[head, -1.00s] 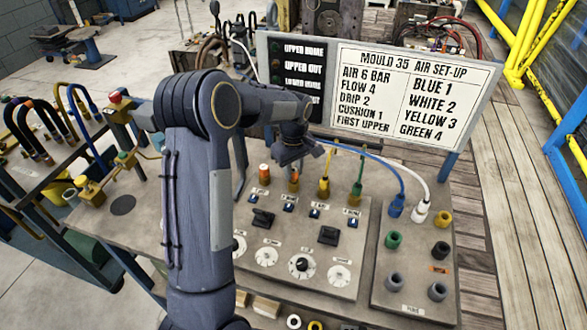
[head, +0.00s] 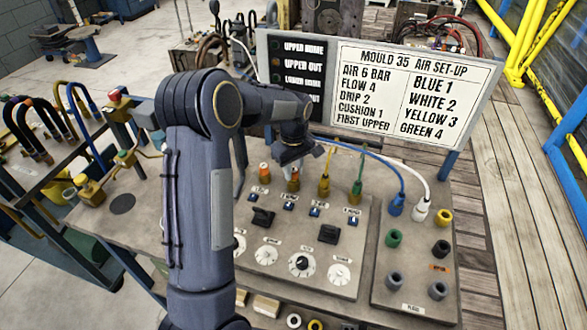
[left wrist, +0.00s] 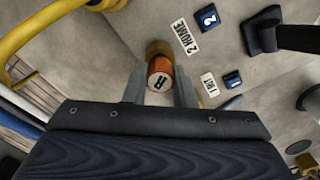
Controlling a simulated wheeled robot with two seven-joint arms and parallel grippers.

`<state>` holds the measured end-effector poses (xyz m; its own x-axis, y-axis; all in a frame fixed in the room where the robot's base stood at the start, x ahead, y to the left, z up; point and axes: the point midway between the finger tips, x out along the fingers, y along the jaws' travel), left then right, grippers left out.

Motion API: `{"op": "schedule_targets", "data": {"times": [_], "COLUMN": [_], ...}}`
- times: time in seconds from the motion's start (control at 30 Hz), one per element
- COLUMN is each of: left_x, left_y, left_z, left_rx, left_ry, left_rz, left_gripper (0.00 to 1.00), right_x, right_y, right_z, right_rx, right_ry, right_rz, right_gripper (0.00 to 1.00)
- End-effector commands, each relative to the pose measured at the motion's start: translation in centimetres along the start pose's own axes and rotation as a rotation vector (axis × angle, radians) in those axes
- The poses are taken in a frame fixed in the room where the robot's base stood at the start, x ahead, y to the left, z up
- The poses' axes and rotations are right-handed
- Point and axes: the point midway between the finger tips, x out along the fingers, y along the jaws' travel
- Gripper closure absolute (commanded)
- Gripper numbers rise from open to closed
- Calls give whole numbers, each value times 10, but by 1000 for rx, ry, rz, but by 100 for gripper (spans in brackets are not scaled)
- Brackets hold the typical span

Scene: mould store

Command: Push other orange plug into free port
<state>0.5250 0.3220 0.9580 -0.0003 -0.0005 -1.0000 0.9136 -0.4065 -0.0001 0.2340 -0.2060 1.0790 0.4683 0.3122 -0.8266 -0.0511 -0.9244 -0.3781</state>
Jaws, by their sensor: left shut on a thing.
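My left gripper (head: 298,158) reaches down over the row of ports on the grey panel (head: 345,270). In the left wrist view its two fingers (left wrist: 160,88) are shut on an orange plug (left wrist: 160,76) with a pale, lettered end. That plug (head: 293,173) also shows in the head view, just below my gripper, at the second port from the left. A brass-coloured port (left wrist: 158,48) shows right behind it; how deep the plug sits in it I cannot tell. The other orange plug (head: 264,168) stands upright at the leftmost port. My right gripper is out of view.
A yellow plug (head: 324,187) and a green plug (head: 357,188) with hoses stand close to the right. Blue (head: 397,205) and white (head: 420,210) hose plugs sit on the side block. Black switches and white dials lie in front. The sign board (head: 415,88) rises behind.

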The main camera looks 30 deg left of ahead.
Motion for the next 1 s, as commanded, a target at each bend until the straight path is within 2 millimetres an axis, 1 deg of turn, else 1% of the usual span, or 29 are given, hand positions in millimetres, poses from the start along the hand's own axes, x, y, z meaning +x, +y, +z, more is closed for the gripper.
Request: {"op": "schedule_targets", "data": {"times": [0.87,0.9,0.97,1.0], "left_x": [9,8,8,8], "left_y": [0,0,0,0], "left_z": [0,0,0,0], "left_rx": [0,0,0,0], "left_ry": [0,0,0,0], "left_rz": [-1,-1,-1,-1], "left_gripper": [98,100,100,75], "right_x": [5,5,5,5], "right_y": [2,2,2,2], "right_z": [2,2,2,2], "right_rx": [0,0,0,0], "right_ry": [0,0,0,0], "right_rz": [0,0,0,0], "right_gripper": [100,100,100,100]}}
